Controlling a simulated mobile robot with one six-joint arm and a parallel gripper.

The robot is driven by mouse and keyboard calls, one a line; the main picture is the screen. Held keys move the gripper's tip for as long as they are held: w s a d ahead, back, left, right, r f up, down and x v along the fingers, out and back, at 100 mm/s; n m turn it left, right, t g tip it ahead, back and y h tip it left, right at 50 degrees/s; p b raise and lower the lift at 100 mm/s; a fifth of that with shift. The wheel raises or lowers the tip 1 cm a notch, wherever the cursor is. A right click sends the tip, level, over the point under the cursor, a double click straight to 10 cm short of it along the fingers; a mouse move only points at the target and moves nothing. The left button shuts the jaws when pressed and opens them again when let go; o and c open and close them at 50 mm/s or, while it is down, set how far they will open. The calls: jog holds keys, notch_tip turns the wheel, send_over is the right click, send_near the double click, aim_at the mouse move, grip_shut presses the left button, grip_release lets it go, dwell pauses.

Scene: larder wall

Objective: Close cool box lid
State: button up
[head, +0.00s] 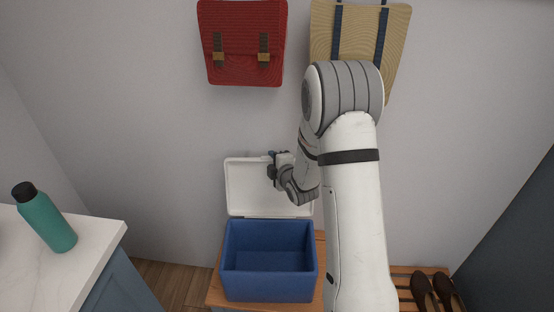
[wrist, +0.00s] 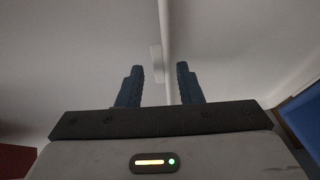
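The blue cool box (head: 268,285) stands on a wooden bench, and its inside looks empty. Its white lid (head: 250,190) is open, standing up behind the box against the wall side. My gripper (head: 277,155) is at the lid's top edge, and my arm covers the lid's right part. In the wrist view my gripper (wrist: 160,70) has its two dark blue fingers apart. The lid's pale edge (wrist: 166,35) runs between them, with a gap visible to each finger. A corner of the blue box shows at the right there.
A red bag (head: 243,45) and a tan bag (head: 395,40) hang on the wall above. A white counter (head: 75,265) with a green bottle (head: 48,220) stands at the left. Brown shoes (head: 424,292) rest on slats at the right. Free floor shows left of the bench.

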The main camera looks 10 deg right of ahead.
jog(key=shift+w+f, duration=0.15)
jog(key=shift+w, duration=0.25)
jog(key=shift+c, duration=0.4)
grip_shut()
